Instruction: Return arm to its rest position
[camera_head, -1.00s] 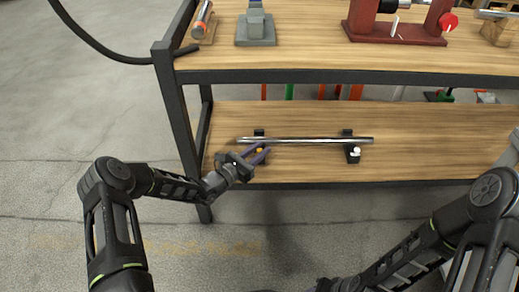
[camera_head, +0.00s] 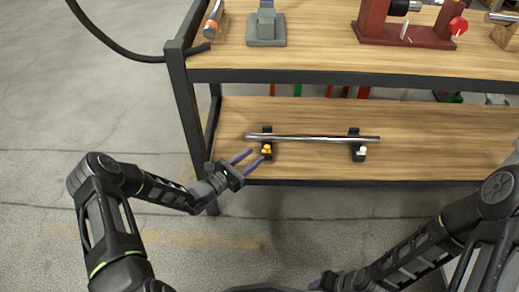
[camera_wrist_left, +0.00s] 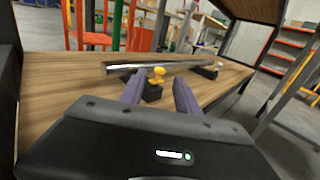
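My left gripper (camera_head: 246,161) is open and empty in the head view, just left of and in front of a black holder with a yellow knob (camera_head: 266,150) on the lower shelf. In the left wrist view its two purple fingers (camera_wrist_left: 158,98) are spread, and the yellow knob (camera_wrist_left: 157,75) shows between and beyond them. A shiny metal rod (camera_head: 312,138) lies across two black holders; it also shows in the left wrist view (camera_wrist_left: 150,66). The state of the right gripper is hidden.
The lower shelf (camera_head: 440,160) is clear right of the rod. A second holder has a white knob (camera_head: 361,152). The table leg (camera_head: 180,110) stands near my left forearm. The upper top (camera_head: 320,50) bears a red stand (camera_head: 410,32) and a grey block (camera_head: 266,30).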

